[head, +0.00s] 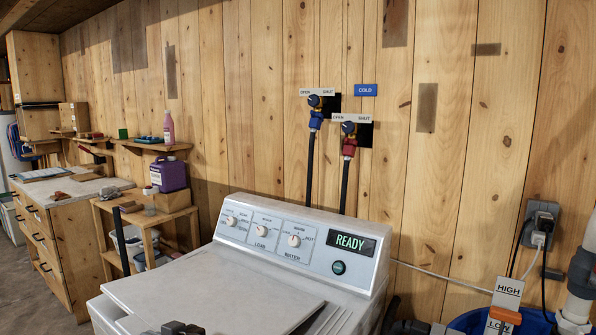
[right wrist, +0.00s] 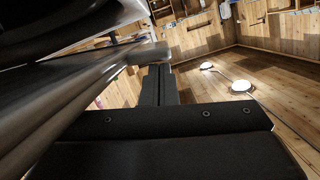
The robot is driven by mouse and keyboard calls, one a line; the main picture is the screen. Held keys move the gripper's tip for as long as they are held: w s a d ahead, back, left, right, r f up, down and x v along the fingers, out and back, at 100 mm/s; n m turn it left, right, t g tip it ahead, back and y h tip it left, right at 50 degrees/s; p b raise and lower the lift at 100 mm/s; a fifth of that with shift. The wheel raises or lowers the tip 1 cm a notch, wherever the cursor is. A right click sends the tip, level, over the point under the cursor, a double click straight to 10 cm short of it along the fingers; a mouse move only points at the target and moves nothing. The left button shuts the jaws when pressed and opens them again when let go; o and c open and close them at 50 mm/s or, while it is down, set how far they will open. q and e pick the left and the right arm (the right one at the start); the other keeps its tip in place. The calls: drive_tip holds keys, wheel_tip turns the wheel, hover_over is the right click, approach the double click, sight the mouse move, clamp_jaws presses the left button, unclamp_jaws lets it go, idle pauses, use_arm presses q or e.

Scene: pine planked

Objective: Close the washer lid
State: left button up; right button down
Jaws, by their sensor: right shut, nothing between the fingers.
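The washer (head: 362,276) stands at the bottom middle of the head view. Its pale lid (head: 215,294) lies flat or nearly flat on top; I cannot tell whether it is fully seated. Dark parts at the lid's front edge (head: 182,328), cut off by the frame, look like my left gripper; its jaws cannot be made out. My right gripper (right wrist: 157,86) shows in the right wrist view with its dark fingers together and empty. A large grey surface runs close beside it on the left; I cannot tell which part of the washer it is.
The control panel (head: 298,240) with dials and a READY display rises behind the lid. Hoses and valves (head: 348,135) are on the plank wall behind. A wooden stand with a purple jug (head: 170,174) is at left. A blue tub (head: 480,322) is at right.

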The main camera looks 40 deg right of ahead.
drive_tip(key=shift+a+f+b, duration=0.25)
drive_tip(key=shift+f+b, duration=0.05)
drive_tip(key=shift+f, duration=0.7)
